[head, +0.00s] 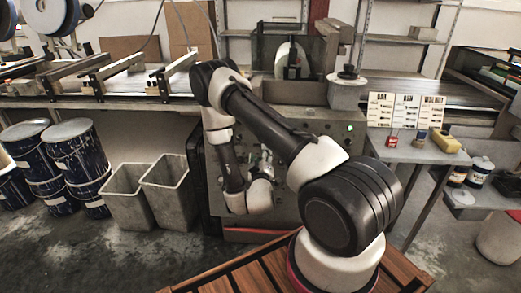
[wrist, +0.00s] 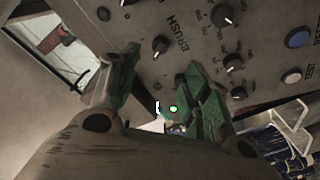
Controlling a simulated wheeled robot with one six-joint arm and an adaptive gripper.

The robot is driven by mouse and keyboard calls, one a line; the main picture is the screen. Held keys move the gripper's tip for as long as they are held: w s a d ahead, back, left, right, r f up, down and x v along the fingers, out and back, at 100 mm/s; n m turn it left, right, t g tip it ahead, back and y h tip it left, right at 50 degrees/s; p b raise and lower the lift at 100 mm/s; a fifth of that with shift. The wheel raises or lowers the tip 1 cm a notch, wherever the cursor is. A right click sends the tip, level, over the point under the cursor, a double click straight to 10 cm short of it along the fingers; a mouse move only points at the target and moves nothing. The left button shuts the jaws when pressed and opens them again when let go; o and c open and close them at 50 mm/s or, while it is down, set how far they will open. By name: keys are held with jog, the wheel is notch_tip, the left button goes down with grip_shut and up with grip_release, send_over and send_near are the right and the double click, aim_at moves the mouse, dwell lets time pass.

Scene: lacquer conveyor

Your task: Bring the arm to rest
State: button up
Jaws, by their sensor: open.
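My arm reaches from the wooden deck up and over to the grey machine (head: 312,122), with its wrist bent down. My gripper (wrist: 162,88) has two green-padded fingers spread apart, with nothing seen between them. In the head view my gripper (head: 262,160) is small and partly lost against the machine's front. In the wrist view a control panel (wrist: 190,35) with black knobs and the word BRUSH lies close in front of the fingers. I cannot tell whether they touch it.
Two grey bins (head: 128,197) and several blue-stained drums (head: 72,150) stand at the left. A side table (head: 405,150) at the right holds sample cards (head: 405,110), a red item and a yellow block (head: 446,141). A conveyor (head: 130,88) runs at the back left. Open floor lies at front left.

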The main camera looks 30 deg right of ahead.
jog(key=shift+s+a, duration=0.35)
jog(key=shift+s, duration=0.25)
